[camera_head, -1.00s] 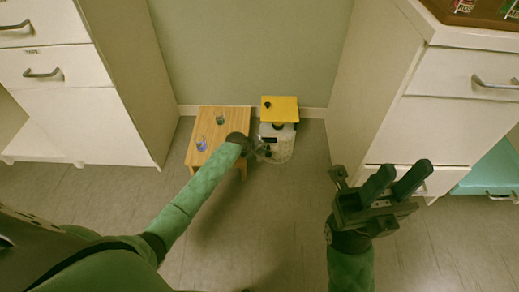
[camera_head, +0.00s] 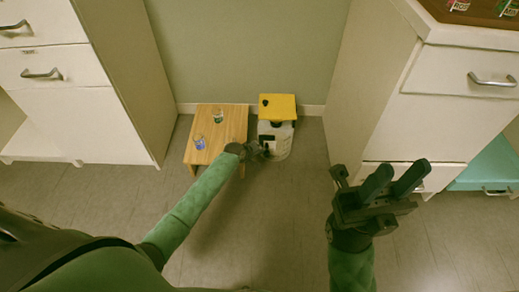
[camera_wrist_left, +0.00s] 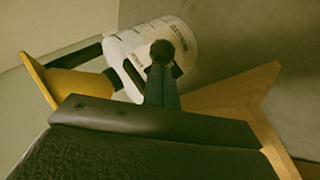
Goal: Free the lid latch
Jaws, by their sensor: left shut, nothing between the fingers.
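A white bin (camera_head: 281,143) with a yellow lid (camera_head: 278,104) stands on the floor by the back wall. The lid has a small black knob, and a dark band shows under its front edge. My left gripper (camera_head: 265,148) is at the bin's front left side, shut and empty. In the left wrist view its closed fingers (camera_wrist_left: 161,75) point at the white bin (camera_wrist_left: 178,42), beside a dark upright slot. The yellow lid (camera_wrist_left: 72,86) is at left there. The latch cannot be told apart clearly, and contact is unclear. My right gripper (camera_head: 392,180) is open and empty, held at right.
A low wooden table (camera_head: 232,122) with a blue-purple item (camera_head: 200,143) and a small green item (camera_head: 218,117) stands just left of the bin. White cabinets flank both sides. A brown-topped counter holds small packets at top right. Floor in front is clear.

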